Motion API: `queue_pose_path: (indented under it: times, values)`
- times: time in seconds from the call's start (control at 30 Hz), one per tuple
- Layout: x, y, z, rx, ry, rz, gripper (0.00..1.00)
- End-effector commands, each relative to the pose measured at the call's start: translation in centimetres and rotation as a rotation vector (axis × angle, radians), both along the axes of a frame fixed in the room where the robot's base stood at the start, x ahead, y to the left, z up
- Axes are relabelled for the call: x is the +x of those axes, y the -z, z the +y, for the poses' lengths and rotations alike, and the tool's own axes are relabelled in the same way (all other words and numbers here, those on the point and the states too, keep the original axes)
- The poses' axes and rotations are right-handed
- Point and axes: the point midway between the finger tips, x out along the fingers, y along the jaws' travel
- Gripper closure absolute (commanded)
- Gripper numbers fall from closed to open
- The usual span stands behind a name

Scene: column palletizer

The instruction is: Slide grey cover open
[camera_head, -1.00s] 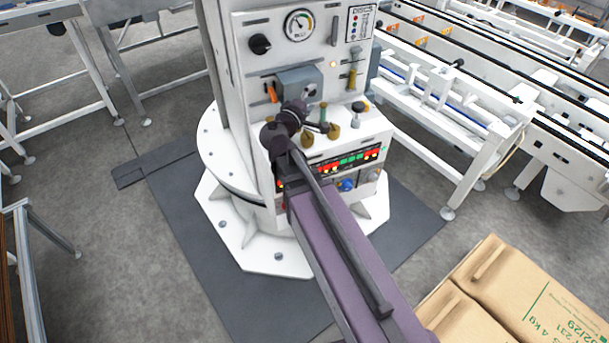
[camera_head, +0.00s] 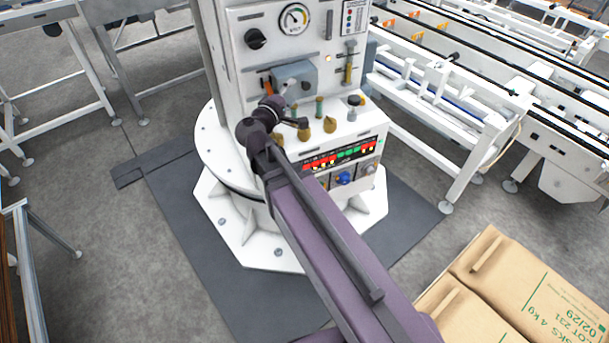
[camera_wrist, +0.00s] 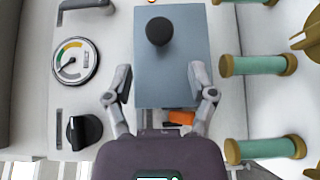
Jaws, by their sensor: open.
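The grey cover (camera_head: 294,76) is a blue-grey box with a black knob on the column's panel. In the wrist view the cover (camera_wrist: 172,82) lies in front of my gripper, its knob (camera_wrist: 159,31) near the top. My gripper (camera_wrist: 161,76) is open, one finger by each side edge of the cover's lower end. I cannot tell whether the fingers touch it. An orange part (camera_wrist: 181,117) shows just beyond that end; in the head view it is at the cover's left. The head view shows my gripper (camera_head: 284,104) in front of the panel, its fingers partly hidden.
Several brass-and-green posts (camera_wrist: 258,65) stand beside the cover on the ledge. A gauge (camera_wrist: 75,61) and a black dial (camera_wrist: 82,130) lie on its other side. The indicator panel (camera_head: 340,157) is below the ledge. Cardboard boxes (camera_head: 520,295) stand at lower right.

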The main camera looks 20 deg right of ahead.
Motion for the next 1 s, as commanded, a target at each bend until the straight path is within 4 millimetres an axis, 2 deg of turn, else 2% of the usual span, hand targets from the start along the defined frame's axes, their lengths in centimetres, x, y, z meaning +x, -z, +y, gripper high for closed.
queue_pose_path:
  times: [0.7, 1.0]
  values:
    - [-6.3, 0.0, 6.1, -0.001, -0.001, -0.001, 0.28]
    - [-8.0, 0.0, 8.1, -0.001, 0.001, -0.001, 0.28]
